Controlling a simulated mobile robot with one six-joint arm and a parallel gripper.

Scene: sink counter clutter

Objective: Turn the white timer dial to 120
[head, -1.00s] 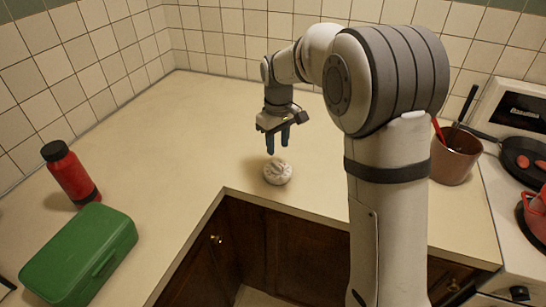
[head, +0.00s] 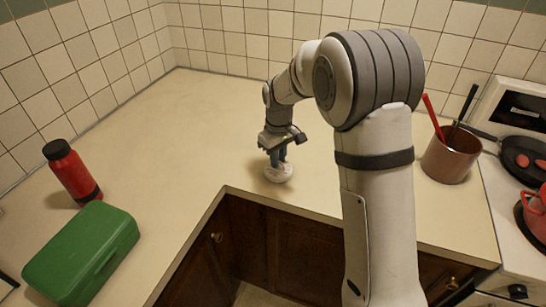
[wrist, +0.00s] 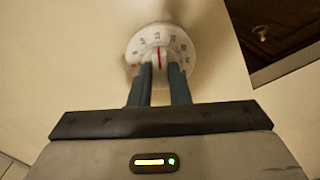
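The white timer dial (head: 279,174) sits on the counter near its inner corner. In the wrist view the dial (wrist: 160,40) shows its numbered rim and a short red line near its middle; the numbers are too blurred to read surely. My gripper (head: 279,164) points down at the dial from above. In the wrist view the two dark blue fingers of my gripper (wrist: 160,70) stand apart over the near part of the dial, one on each side of the red line. I cannot tell whether they touch the knob. The fingers hide part of the dial's near side.
A red bottle (head: 72,173) and a green box (head: 80,252) stand at the left of the counter. A brown pot (head: 451,155) with utensils is at the right, beside the stove with a pan (head: 524,160). The counter around the dial is clear.

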